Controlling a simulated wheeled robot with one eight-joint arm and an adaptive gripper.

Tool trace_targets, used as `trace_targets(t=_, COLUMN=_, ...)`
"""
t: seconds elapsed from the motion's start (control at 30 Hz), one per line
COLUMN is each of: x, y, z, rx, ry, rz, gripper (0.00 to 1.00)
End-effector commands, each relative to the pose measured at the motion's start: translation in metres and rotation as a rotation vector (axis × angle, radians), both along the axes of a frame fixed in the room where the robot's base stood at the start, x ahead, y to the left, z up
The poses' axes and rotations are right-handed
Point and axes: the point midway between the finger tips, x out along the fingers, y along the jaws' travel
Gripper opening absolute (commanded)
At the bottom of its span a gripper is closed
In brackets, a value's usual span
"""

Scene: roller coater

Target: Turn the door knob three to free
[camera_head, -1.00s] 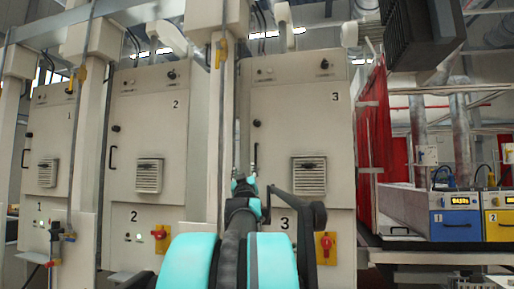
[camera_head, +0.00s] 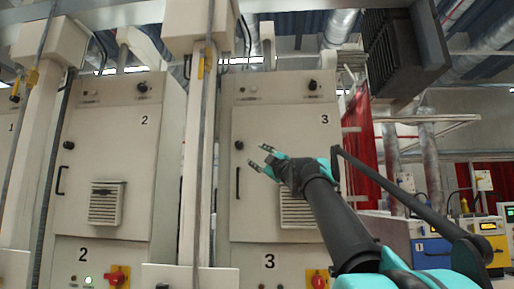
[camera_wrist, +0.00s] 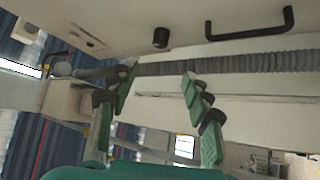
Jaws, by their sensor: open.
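Door three (camera_head: 285,120) is a beige cabinet door marked 3, and it stands shut in the head view. Its round black door knob (camera_head: 239,145) is at the left edge, above a black bar handle (camera_head: 238,182). My gripper (camera_head: 261,157) is open and empty, to the right of the knob and apart from it in the picture. In the wrist view a round black knob (camera_wrist: 161,37) shows beyond the open green fingers (camera_wrist: 159,74), with a black bar handle (camera_wrist: 250,24) to its right. The gap in depth is hard to tell.
Door two (camera_head: 110,150) stands to the left, with a post and grey conduit (camera_head: 198,150) between. A red and yellow switch (camera_head: 318,279) is below door three. Another black knob (camera_head: 312,85) is at door three's upper right. Blue and yellow units (camera_head: 432,250) stand at right.

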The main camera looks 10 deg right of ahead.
Motion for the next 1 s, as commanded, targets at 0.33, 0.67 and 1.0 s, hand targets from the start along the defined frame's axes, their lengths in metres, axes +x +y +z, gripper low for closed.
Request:
trace_targets(t=0.33, x=0.04, y=0.016, z=0.021, rx=0.0, ry=-0.001, rz=0.003, gripper=0.49)
trace_targets(t=0.67, x=0.088, y=0.033, z=0.045, rx=0.001, ry=0.0, rz=0.0, gripper=0.49)
trace_targets(t=1.0, x=0.129, y=0.048, z=0.066, rx=0.0, ry=0.0, rz=0.0, gripper=0.49)
